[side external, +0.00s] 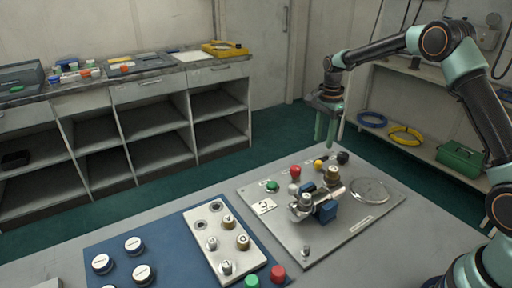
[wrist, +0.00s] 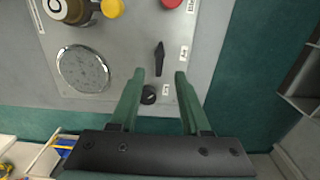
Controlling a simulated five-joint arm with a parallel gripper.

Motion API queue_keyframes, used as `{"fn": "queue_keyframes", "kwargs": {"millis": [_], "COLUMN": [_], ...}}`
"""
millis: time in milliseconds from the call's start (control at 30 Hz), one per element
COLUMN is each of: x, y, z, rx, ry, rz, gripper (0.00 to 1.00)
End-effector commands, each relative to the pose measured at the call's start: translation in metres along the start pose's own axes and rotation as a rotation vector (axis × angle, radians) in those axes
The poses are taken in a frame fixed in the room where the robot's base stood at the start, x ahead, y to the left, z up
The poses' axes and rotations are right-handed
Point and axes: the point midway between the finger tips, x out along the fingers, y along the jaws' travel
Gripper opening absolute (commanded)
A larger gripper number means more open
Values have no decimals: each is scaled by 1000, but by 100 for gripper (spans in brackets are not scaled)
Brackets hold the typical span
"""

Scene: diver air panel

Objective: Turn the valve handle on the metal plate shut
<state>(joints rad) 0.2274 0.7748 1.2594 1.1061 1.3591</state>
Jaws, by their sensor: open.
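The metal plate (side external: 352,238) lies on the grey bench and carries a silver valve body (side external: 305,203) with a brass cap and a blue part (side external: 326,212) beside it. I cannot tell for sure which part is the valve handle or how far it is turned. My gripper (side external: 325,140) is open and empty, pointing down above the far edge of the plate, behind and apart from the valve. In the wrist view my gripper (wrist: 160,74) has its fingers spread over the plate near a black pointer knob (wrist: 159,58); the silver valve body is out of view there.
A blue panel (side external: 165,252) with several knobs is at the left. Shelves stand behind.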

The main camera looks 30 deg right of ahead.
Motion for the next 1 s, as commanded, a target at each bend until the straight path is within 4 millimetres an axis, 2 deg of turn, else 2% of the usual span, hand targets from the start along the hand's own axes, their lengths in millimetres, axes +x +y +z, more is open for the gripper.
{"fn": "queue_keyframes", "kwargs": {"millis": [100,300,800,867,1000], "x": [-25,-50,-59,-65,-90], "y": [-1,0,1,3,15], "z": [0,0,1,3,16], "rx": [0,1,-8,-31,-160], "ry": [1,0,1,2,14], "rz": [-4,-2,-3,-11,-52], "gripper": [47,47,47,47,47]}}
